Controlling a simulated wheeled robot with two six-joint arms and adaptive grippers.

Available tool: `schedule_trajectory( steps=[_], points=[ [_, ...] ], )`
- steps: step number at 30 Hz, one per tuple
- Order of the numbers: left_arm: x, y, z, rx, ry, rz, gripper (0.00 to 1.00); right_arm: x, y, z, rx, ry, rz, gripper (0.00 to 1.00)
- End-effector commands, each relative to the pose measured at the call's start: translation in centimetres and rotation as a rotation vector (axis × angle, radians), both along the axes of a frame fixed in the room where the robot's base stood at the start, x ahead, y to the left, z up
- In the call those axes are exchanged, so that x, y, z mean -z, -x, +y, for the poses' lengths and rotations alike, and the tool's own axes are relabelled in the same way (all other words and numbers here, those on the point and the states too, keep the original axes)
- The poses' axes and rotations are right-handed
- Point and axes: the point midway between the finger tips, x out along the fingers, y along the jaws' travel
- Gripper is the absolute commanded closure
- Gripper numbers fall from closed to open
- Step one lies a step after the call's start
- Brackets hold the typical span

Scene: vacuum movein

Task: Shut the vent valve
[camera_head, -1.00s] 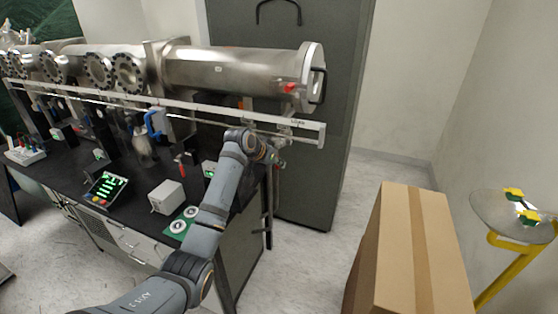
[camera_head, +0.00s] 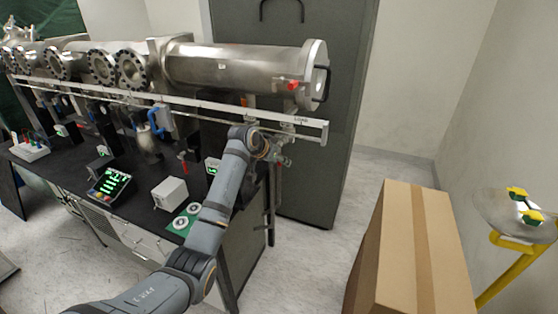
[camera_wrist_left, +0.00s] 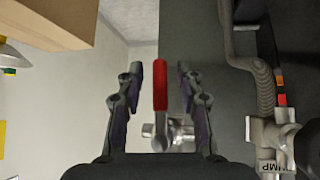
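In the left wrist view, a valve with a long red lever handle (camera_wrist_left: 160,86) and a metal body (camera_wrist_left: 178,132) is in front of my left gripper (camera_wrist_left: 160,77). The two fingers are spread, one on each side of the red handle, with gaps visible on both sides. The handle points along the fingers in that view. No vent label is readable on it. In the head view my left arm reaches to the right end of the bench, below the rail; its fingers are hard to make out there. My right gripper is not in view.
A steel chamber (camera_head: 235,67) lies above the white rail (camera_head: 240,114). The black bench (camera_head: 130,190) carries a display panel (camera_head: 110,184) and a white box (camera_head: 170,192). A cardboard box (camera_head: 410,250) stands at right. A corrugated hose (camera_wrist_left: 254,75) is beside the valve.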

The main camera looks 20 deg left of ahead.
Motion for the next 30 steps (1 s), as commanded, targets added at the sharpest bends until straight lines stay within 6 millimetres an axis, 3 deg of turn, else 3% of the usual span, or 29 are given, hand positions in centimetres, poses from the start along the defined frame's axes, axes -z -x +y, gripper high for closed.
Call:
schedule_trajectory(
  steps=[5, 18, 29, 30],
  points=[
    [-1.3, 1.1, 0.5, -0.001, -0.003, -0.004, 0.64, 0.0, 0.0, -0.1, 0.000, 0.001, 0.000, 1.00],
    [-7.8, 7.6, 2.2, -0.001, -0.002, -0.002, 0.64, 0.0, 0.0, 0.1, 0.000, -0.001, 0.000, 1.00],
    [-8.4, 8.3, 2.3, 0.001, 0.001, 0.000, 0.64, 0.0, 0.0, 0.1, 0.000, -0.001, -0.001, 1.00],
    [-8.4, 8.2, 2.3, 0.001, -0.001, 0.000, 0.68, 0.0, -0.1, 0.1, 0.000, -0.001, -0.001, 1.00]
  ],
)
